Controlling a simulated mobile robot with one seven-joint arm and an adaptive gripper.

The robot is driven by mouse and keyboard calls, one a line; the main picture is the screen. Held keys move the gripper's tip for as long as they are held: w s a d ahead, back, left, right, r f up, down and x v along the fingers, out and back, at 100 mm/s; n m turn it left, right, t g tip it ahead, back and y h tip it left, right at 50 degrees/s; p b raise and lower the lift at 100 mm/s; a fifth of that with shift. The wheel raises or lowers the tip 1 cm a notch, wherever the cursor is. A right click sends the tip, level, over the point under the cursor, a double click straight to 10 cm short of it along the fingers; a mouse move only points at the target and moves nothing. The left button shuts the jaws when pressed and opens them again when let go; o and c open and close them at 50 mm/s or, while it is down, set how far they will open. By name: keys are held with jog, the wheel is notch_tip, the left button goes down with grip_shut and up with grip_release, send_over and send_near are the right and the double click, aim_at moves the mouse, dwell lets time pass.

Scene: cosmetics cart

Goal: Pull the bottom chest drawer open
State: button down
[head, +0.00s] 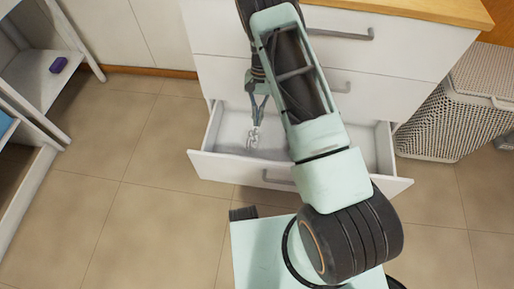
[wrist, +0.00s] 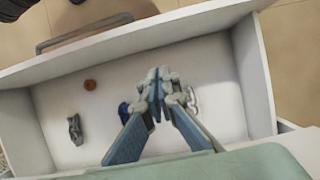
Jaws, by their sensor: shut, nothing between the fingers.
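The bottom drawer (head: 215,168) of the white chest (head: 400,62) stands pulled out in the head view, with its inside showing. Its white front panel also shows in the wrist view (wrist: 150,45), with the grey bar handle (wrist: 98,33) on its outer side. In the head view my arm covers part of that handle (head: 275,180). My gripper (head: 255,122) is over the open drawer, behind the front panel and apart from the handle. In the wrist view its fingers (wrist: 160,75) are together and empty.
Inside the drawer lie a small brown round thing (wrist: 90,85), a grey object (wrist: 75,129) and a blue item partly hidden by my fingers. A wicker basket (head: 455,110) stands right of the chest. White shelves (head: 45,80) stand at left. Tiled floor lies clear between.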

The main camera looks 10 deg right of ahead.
jog(key=s+a+f+b, duration=0.2)
jog(key=s+f, duration=0.5)
jog(key=f, duration=0.2)
jog(key=shift+s+f+b, duration=0.2)
jog(key=shift+f+b, duration=0.05)
jog(key=shift+b, duration=0.15)
jog(key=shift+s+a, duration=0.1)
